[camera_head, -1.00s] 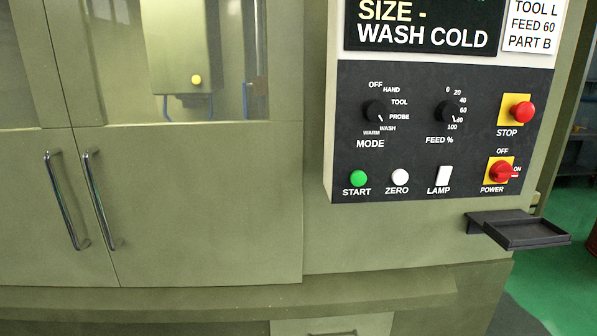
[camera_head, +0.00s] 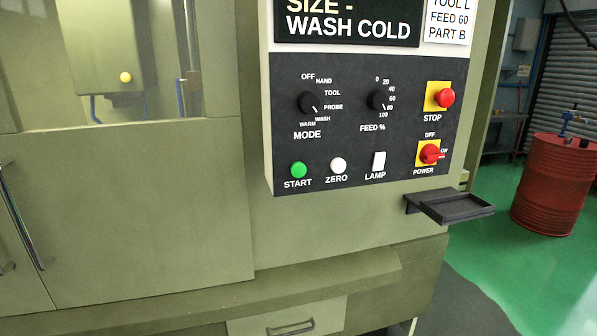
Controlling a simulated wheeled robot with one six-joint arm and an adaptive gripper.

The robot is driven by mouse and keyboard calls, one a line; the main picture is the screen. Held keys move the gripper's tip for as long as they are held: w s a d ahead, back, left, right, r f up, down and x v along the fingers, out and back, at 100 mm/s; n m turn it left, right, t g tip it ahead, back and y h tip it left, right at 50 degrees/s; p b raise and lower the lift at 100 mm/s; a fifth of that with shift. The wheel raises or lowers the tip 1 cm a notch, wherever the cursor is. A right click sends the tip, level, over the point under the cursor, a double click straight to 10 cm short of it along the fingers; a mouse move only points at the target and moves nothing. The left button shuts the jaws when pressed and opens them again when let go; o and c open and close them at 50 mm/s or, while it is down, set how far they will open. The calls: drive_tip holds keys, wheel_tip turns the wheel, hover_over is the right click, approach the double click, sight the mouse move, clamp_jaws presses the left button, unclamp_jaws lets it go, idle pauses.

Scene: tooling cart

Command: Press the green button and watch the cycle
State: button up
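The green START button (camera_head: 299,170) is round and sits at the lower left of the dark control panel (camera_head: 340,120). The white ZERO button (camera_head: 338,165) and the white LAMP switch (camera_head: 379,160) are to its right. The screen (camera_head: 345,22) above reads "SIZE -" and "WASH COLD", its top cut off. The MODE knob (camera_head: 311,102) seems to point near WASH. The red POWER switch (camera_head: 430,153) seems to point to ON. The machine's doors (camera_head: 130,220) look shut, with a window above. My gripper is not in view.
A dark shelf tray (camera_head: 455,206) juts out below the panel at the right. A red STOP button (camera_head: 445,97) is on the panel. A red drum (camera_head: 553,185) stands on the green floor (camera_head: 500,250) at right. Door handles (camera_head: 25,215) stick out at the left.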

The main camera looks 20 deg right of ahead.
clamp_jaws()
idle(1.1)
